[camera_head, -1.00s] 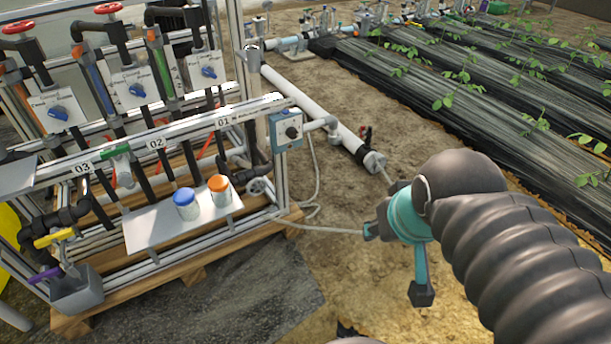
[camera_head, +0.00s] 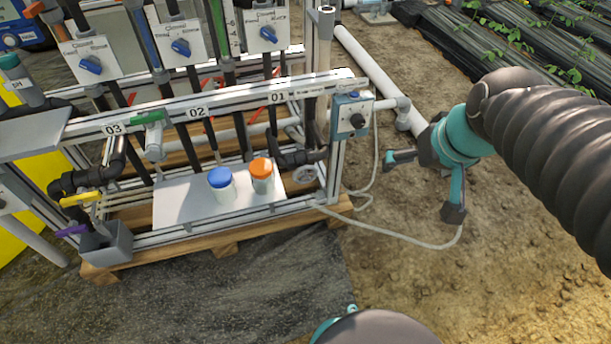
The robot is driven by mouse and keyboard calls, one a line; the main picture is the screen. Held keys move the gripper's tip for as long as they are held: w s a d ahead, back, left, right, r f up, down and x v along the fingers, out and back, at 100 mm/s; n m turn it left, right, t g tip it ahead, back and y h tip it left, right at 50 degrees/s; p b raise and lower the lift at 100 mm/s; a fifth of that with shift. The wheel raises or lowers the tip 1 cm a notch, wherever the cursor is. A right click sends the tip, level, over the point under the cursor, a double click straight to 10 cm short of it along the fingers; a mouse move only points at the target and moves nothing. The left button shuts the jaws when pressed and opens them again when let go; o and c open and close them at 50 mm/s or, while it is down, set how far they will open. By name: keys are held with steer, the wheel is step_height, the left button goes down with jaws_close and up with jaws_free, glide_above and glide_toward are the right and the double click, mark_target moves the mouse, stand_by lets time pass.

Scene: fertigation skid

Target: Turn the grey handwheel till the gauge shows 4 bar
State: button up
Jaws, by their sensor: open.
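A small pale grey round wheel (camera_head: 303,173), which looks like the grey handwheel, sits low at the right end of the skid. It is just right of the orange-lidded jar and partly hidden among dark pipes and the frame. I cannot make out a gauge or its reading. My gripper (camera_head: 421,188) has teal and dark fingers spread wide apart. It is open and empty, to the right of the skid and the wheel, in front of the sandy ground, and touches neither.
A blue-lidded jar (camera_head: 221,185) and an orange-lidded jar (camera_head: 262,176) stand on a white shelf (camera_head: 180,207). A blue-grey box with a black knob (camera_head: 352,116) is on the right post. A pale hose (camera_head: 400,238) lies on the ground. Bare soil is free at right.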

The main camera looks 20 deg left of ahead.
steer(key=w+a+f+n+g+y+b, duration=0.1)
steer(key=w+a+f+n+b, duration=0.15)
steer(key=w+a+f, duration=0.55)
steer(key=g+y+b, duration=0.1)
steer(key=b, duration=0.1)
glide_toward(307, 172)
steer(key=shift+n, duration=0.45)
steer(key=b+x, duration=0.2)
steer(key=x, duration=0.9)
steer(key=shift+w+f, duration=0.1)
steer(key=shift+f, duration=0.15)
steer(key=c, duration=1.2)
steer(key=shift+o, duration=0.2)
